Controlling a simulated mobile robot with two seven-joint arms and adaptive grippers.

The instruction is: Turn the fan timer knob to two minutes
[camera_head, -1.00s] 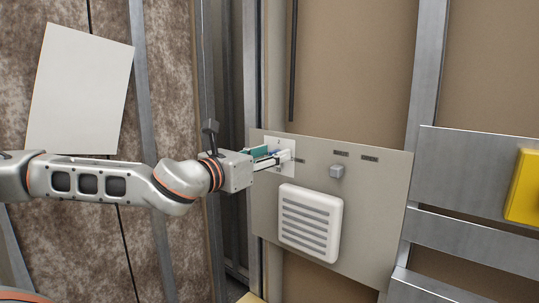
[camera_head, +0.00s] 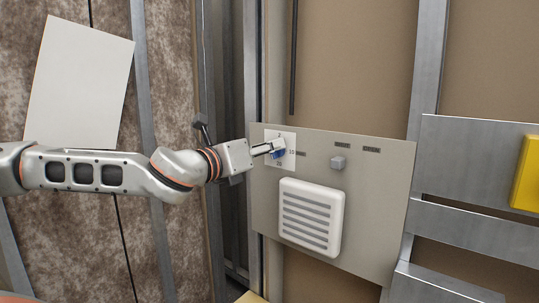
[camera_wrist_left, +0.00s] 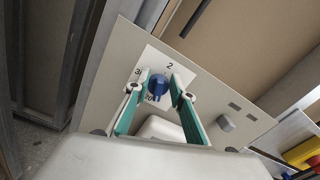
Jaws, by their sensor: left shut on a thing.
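The fan timer knob (camera_head: 278,153) is blue and sits on a white square dial plate (camera_head: 272,135) at the panel's upper left. The dial has printed numbers, with a 2 at its top edge. In the wrist view the knob (camera_wrist_left: 157,86) stands between my left gripper's two green-sided fingers, with a pale mark on its face; I cannot tell exactly which number it points at. My left gripper (camera_head: 278,147) is shut on the knob, coming in from the left. In the head view its fingers hide part of the knob and dial. My right gripper is not in view.
The grey panel (camera_head: 375,215) also carries a white louvred vent (camera_head: 311,218) below the dial and a small grey block-shaped control (camera_head: 338,162) to the right. Metal studs flank the panel. A yellow box (camera_head: 527,172) is at the far right.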

